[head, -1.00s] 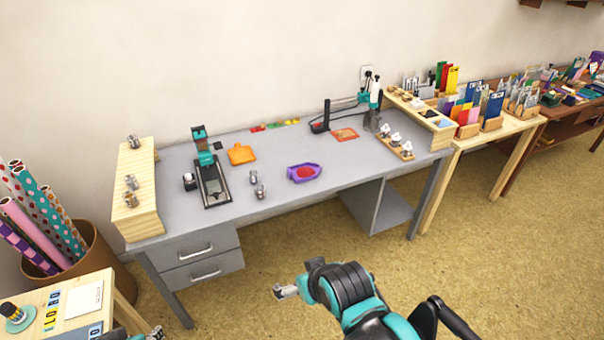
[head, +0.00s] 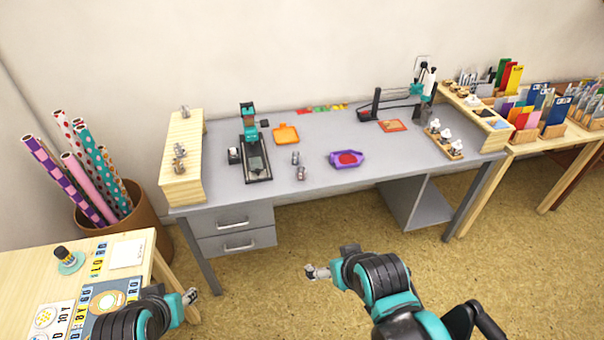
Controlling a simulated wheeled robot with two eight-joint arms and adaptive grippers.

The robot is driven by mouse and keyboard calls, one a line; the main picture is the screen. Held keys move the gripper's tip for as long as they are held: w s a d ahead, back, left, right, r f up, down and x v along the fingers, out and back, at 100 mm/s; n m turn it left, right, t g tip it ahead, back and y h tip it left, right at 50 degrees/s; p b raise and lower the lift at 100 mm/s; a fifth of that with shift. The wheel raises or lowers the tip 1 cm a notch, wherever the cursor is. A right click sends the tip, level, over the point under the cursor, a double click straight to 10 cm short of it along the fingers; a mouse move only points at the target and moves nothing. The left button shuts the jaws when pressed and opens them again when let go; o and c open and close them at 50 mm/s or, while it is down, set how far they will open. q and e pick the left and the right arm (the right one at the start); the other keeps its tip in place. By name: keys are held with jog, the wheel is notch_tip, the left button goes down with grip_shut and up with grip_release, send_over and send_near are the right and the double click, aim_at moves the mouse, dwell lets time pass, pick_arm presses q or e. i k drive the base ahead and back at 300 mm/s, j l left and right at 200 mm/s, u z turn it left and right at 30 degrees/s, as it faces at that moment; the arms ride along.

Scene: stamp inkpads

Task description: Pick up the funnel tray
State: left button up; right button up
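A purple tray (head: 334,157) with a narrowed end and red contents lies on the grey desk, right of centre; its shape fits the funnel tray. An orange tray (head: 286,134) with a narrow end lies further back to its left. My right gripper (head: 310,272) is in front of the desk, over the floor, well short of both trays. My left gripper (head: 191,295) is at the lower left, near the wooden table's edge. Both grippers are apart from the trays, and their fingers are too small to read.
The grey desk (head: 225,195) also bears a black-and-teal stamping device (head: 256,160), small metal pieces (head: 299,171) and a red-orange pad (head: 391,125). A wooden table (head: 50,265) stands at the near left. The desk front between the drawers and right cabinet is open.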

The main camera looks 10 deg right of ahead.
aim_at(342, 160)
jog(key=i+l+u, duration=0.1)
jog(key=i+l, duration=0.35)
jog(key=l, duration=0.2)
jog(key=i+l+u, duration=0.25)
jog(key=i+l, duration=0.2)
jog(key=l, duration=0.25)
jog(key=i+l+u, duration=0.1)
jog(key=l, duration=0.25)
jog(key=i+l, duration=0.25)
jog(key=l, duration=0.15)
jog(key=u, duration=0.05)
